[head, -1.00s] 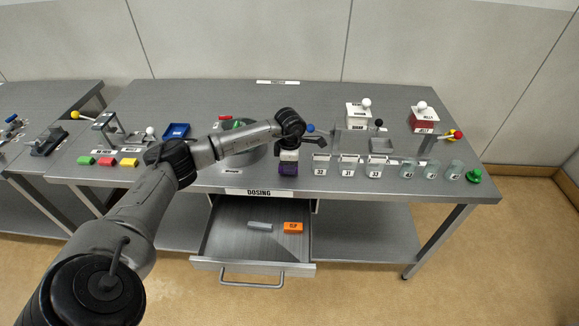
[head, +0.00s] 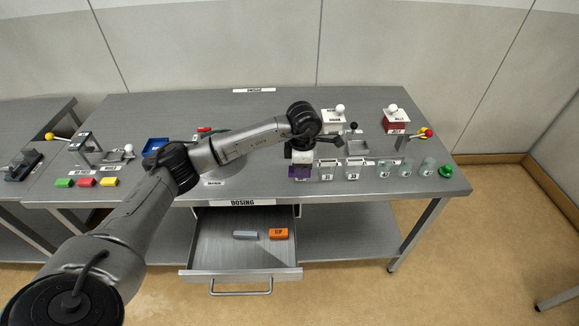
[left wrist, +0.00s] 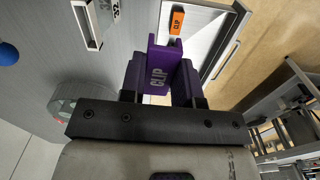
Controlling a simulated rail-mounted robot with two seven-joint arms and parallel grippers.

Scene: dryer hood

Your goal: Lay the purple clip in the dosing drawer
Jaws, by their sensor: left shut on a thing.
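My left gripper (head: 300,166) is shut on the purple clip (head: 299,173). It holds the clip near the table's front edge, to the upper right of the drawer in the head view. In the left wrist view the purple clip (left wrist: 158,72), lettered CLIP, sits upright between the fingers (left wrist: 160,85). The dosing drawer (head: 212,252) is pulled open below the DOSING label. In it lie an orange clip (head: 278,234) and a grey piece (head: 245,235). The left wrist view shows the orange clip (left wrist: 177,22) beyond the purple one. My right gripper is not in view.
Clear numbered containers (head: 352,172) stand along the front edge, right of my gripper. One with label 32 (left wrist: 95,22) is close left of the clip in the left wrist view. The drawer's left part is bare. Coloured blocks (head: 87,182) lie at the table's left.

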